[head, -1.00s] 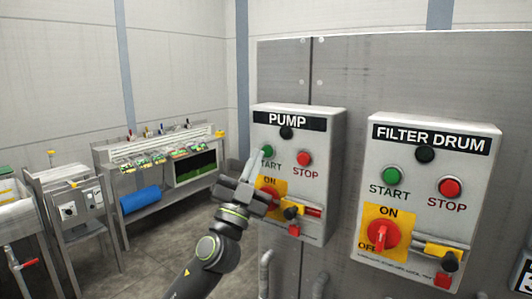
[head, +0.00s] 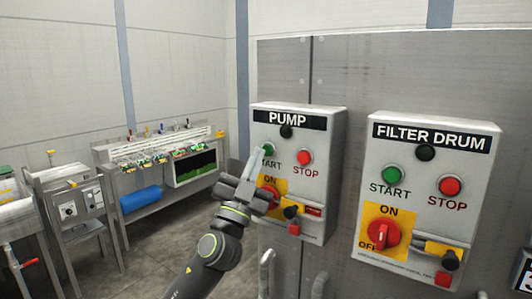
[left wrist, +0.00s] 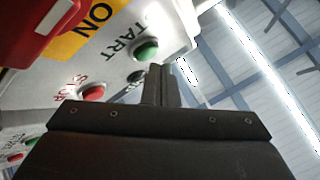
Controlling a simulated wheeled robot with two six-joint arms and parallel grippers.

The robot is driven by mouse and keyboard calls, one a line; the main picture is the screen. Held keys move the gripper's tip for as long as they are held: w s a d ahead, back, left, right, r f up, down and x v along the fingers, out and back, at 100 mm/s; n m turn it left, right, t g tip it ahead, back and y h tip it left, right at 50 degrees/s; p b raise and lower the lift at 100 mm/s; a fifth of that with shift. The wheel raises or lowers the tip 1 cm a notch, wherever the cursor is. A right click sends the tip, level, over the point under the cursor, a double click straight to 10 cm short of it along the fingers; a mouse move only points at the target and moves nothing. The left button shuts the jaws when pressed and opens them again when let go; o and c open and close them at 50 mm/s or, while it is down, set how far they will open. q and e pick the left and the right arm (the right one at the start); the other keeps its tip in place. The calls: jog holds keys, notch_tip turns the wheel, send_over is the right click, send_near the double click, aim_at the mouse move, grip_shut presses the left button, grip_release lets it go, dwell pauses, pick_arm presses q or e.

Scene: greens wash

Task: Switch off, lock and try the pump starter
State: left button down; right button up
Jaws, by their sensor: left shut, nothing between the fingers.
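The pump starter is a grey box labelled PUMP (head: 337,150) on a steel panel. It has a black lamp (head: 286,132), a green START button (head: 268,149) and a red STOP button (head: 304,157). Its red rotary switch (head: 268,194) on a yellow plate is partly hidden by my gripper, so its setting cannot be read. A black and yellow part (head: 292,211) is beside the switch. My left gripper (head: 255,158) is shut and empty, fingertips at the green button; the left wrist view shows them close to this button (left wrist: 146,50). Contact cannot be told.
A similar FILTER DRUM box (head: 490,185) with its own buttons and red switch (head: 383,235) is to the right. Pipes (head: 266,270) rise below the boxes. Floor between is clear.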

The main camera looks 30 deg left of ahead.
pick_arm(q)
jog(key=shift+w, duration=0.25)
jog(key=shift+w+b, duration=0.3)
jog(key=shift+w, duration=0.1)
dwell(0.7)
jog(key=shift+s, duration=0.85)
jog(key=shift+s+a, duration=0.2)
jog(key=shift+s, duration=2.3)
